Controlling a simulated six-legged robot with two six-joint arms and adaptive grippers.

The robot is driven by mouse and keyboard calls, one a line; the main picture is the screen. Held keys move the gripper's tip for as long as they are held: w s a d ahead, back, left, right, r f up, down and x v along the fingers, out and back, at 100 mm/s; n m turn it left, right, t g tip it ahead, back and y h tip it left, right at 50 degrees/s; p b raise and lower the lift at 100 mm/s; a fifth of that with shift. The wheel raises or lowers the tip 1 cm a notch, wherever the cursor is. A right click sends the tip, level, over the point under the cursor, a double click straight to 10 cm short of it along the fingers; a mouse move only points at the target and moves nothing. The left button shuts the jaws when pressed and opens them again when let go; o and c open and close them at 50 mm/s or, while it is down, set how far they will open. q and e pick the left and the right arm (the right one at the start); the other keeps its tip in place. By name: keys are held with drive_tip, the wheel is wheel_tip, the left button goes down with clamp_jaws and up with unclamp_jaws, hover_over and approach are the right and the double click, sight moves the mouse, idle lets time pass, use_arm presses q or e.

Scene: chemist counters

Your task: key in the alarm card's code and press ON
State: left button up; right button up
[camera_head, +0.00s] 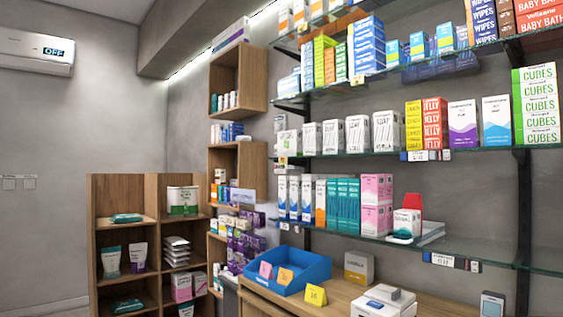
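Neither of my grippers shows in the head view. I cannot make out for sure an alarm card or an ON key. A small yellow card (316,295) stands on the wooden counter, its writing too small to read. A pink card (266,270) and an orange card (285,276) stand at the blue tray (305,279). A small grey device with a dark screen (492,304) is at the lower right edge, partly cut off. A white wall unit (36,50) at the upper left shows OFF.
A white machine (385,301) and a grey-and-yellow box (359,266) stand on the wooden counter (340,295). A wooden shelf unit (98,215) stands at the left. Wall switches (20,183) are at the far left.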

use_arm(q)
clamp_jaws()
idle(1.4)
